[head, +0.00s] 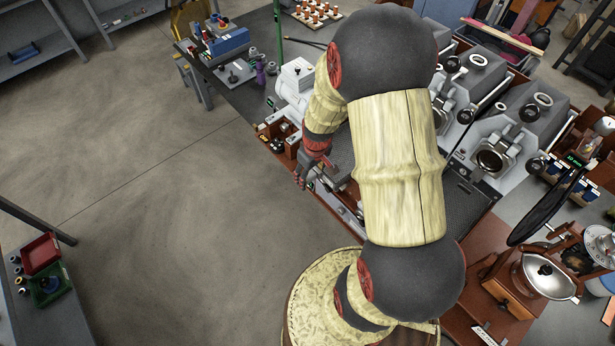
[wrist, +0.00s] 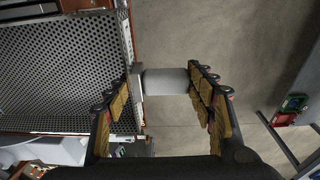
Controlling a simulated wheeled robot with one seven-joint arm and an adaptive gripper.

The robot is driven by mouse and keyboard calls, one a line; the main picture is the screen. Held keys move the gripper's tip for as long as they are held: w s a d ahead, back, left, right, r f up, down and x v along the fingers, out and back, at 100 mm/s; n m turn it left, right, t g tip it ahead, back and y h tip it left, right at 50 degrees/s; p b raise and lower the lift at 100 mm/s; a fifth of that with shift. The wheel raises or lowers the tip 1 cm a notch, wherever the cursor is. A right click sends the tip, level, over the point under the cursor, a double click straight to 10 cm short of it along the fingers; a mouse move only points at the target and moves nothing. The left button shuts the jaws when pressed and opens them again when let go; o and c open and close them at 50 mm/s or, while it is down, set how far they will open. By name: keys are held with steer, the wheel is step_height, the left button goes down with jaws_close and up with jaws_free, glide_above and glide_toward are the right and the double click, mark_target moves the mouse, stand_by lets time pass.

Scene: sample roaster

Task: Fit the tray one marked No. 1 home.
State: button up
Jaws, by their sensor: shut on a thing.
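In the wrist view my gripper (wrist: 165,80) has its two padded fingers on either side of a pale grey block-like piece (wrist: 168,82), shut on it. This piece meets a pale upright edge beside a dark perforated tray (wrist: 65,65) at the left; it looks like the tray's handle, though the join is partly behind a finger. In the head view my gripper (head: 303,181) is low at the bench's front edge, partly hidden by my arm. No "No. 1" marking is readable, so I cannot tell which tray this is.
Roaster units (head: 495,150) stand along the bench at the right. A white machine (head: 296,82) and a brown wooden box (head: 275,131) are close to my gripper. A side bench (head: 42,300) with red and green bins is at lower left. The floor (head: 150,180) between is clear.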

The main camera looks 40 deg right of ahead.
steer(key=shift+w+d+b, duration=0.2)
steer(key=shift+d+b, duration=0.95)
steer(key=shift+d, duration=3.1)
steer(key=o, duration=1.6)
steer(key=shift+o, duration=0.2)
step_height(320, 180, up, 12)
steer(key=s, duration=0.1)
steer(key=shift+s+a, duration=0.15)
steer(key=shift+s, duration=0.15)
